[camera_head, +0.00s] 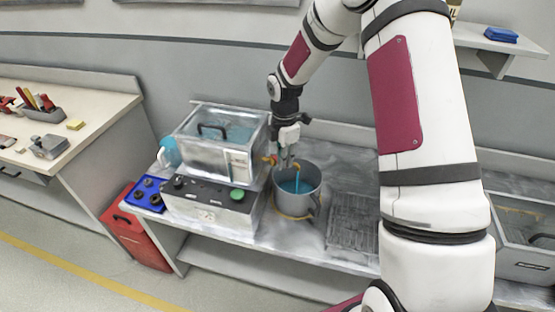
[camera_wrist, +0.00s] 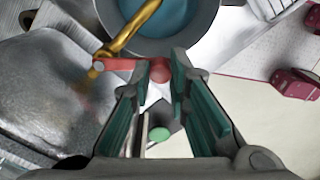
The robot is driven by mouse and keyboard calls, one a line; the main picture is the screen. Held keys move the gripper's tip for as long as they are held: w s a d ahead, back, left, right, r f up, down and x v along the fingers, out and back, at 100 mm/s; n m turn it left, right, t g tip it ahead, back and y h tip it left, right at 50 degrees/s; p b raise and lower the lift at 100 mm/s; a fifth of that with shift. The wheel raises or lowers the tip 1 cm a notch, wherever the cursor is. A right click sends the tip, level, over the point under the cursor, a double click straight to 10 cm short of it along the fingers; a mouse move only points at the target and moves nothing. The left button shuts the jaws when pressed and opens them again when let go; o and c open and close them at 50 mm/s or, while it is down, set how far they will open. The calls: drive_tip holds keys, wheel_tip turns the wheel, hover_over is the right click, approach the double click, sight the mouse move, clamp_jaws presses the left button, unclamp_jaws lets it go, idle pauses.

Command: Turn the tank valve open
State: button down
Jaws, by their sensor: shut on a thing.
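The metal tank (camera_head: 190,146) holds bluish liquid and sits on a grey base unit on the bench. Its brass spout (camera_wrist: 133,28) reaches over a grey pot (camera_head: 311,200). A blue stream (camera_head: 297,182) runs down into the pot, and blue liquid (camera_wrist: 170,18) shows inside it in the wrist view. The red valve handle (camera_wrist: 122,64) extends sideways from the brass fitting. My gripper (camera_wrist: 161,70) is shut on the handle near its rounded end. In the head view my gripper (camera_head: 287,158) is beside the tank's front right corner, and partly hides the valve.
The base unit (camera_head: 209,207) has dark knobs and a green button. A blue tray (camera_head: 147,194) lies left of it. A red container (camera_head: 137,241) stands on the floor at the bench's left end.

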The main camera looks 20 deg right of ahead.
drive_tip(key=shift+w+d+n, duration=0.25)
drive_tip(key=shift+d+n, duration=0.3)
drive_tip(key=shift+n, duration=0.6)
drive_tip(key=shift+w+d+n, duration=0.3)
drive_tip(key=shift+d+n, duration=0.3)
drive_tip(key=shift+n, duration=0.6)
drive_tip(key=shift+w+d+n, duration=0.25)
drive_tip(key=shift+d+n, duration=0.3)
drive_tip(key=shift+n, duration=0.6)
drive_tip(key=shift+d+b, duration=0.1)
drive_tip(key=shift+b, duration=0.2)
drive_tip(key=c, duration=1.5)
unclamp_jaws()
drive_tip(key=shift+w, duration=0.1)
wheel_tip(320, 180, up, 12)
